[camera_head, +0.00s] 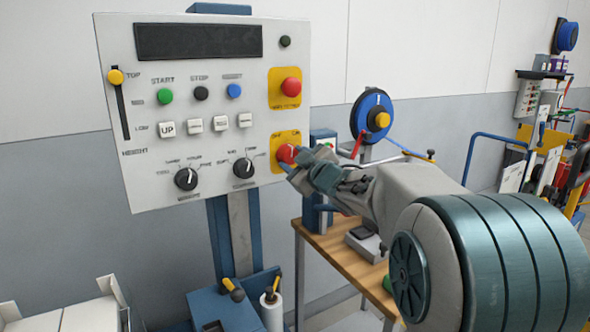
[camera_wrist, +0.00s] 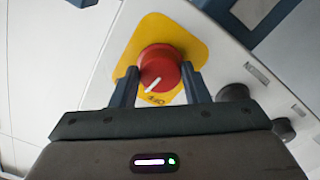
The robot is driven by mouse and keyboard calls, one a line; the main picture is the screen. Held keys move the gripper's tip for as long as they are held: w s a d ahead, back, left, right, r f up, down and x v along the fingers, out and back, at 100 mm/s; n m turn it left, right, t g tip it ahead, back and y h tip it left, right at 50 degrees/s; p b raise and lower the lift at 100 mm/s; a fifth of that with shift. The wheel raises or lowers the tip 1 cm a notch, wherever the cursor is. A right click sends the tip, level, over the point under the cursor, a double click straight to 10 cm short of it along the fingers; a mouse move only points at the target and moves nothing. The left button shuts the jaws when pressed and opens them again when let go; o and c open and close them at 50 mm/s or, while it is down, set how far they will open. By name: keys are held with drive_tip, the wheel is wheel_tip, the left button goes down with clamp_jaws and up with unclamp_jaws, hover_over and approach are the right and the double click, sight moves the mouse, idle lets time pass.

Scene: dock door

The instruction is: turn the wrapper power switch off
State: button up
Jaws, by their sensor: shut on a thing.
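The wrapper control panel (camera_head: 212,100) is a white box on a blue post. Its red rotary power switch (camera_head: 287,153) sits on a yellow plate at the panel's lower right. In the wrist view the red knob (camera_wrist: 160,69) has a white pointer line, which points down and left in that picture toward a printed label. My gripper (camera_head: 297,163) reaches the switch from the right. In the wrist view its two blue-grey fingers (camera_wrist: 158,88) stand on either side of the knob, shut on it. The head view shows the knob partly hidden by the fingers.
A red emergency button (camera_head: 290,87) on a yellow plate is above the switch. Two black dials (camera_head: 186,179) and several white buttons (camera_head: 195,125) are to its left. A wooden bench (camera_head: 345,249) with a blue reel (camera_head: 372,112) stands behind my arm.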

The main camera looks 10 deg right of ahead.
drive_tip(key=shift+n+b, duration=2.9)
drive_tip(key=shift+n, duration=2.2)
drive_tip(key=o, duration=1)
drive_tip(key=shift+r, duration=0.1)
drive_tip(key=v, duration=1.4)
drive_tip(key=shift+p, duration=0.3)
drive_tip(key=shift+w, duration=0.1)
